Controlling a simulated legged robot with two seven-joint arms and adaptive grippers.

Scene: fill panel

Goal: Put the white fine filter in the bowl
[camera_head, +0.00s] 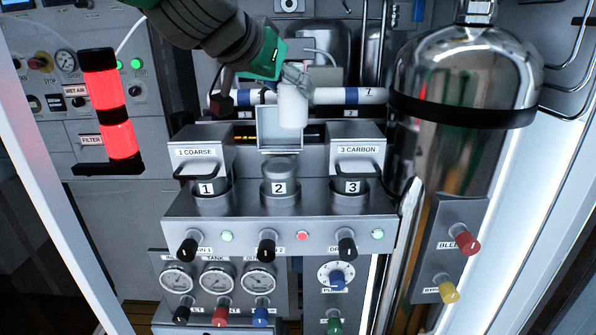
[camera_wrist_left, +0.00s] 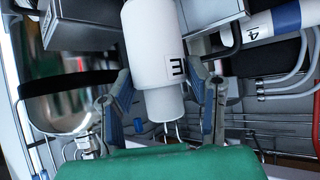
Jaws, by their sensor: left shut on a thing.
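My left gripper (camera_head: 297,72) comes in from the top and is shut on the white fine filter (camera_head: 292,106). The filter is a white cylinder that hangs roughly upright in front of a raised square grey plate (camera_head: 279,149), above the middle canister marked 2 (camera_head: 279,188). In the left wrist view the fingers (camera_wrist_left: 163,100) hold the filter's narrower end, and a letter label shows on its wide body (camera_wrist_left: 150,45). I take canister 2 as the bowl; I cannot see into it. My right gripper is not in view.
Canisters 1 (camera_head: 207,190) and 3 (camera_head: 352,188) flank the middle one, with black handles above them. A white pipe with blue bands (camera_head: 345,96) runs behind the filter. A steel tank (camera_head: 463,85) stands at right, a red lamp column (camera_head: 107,105) at left.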

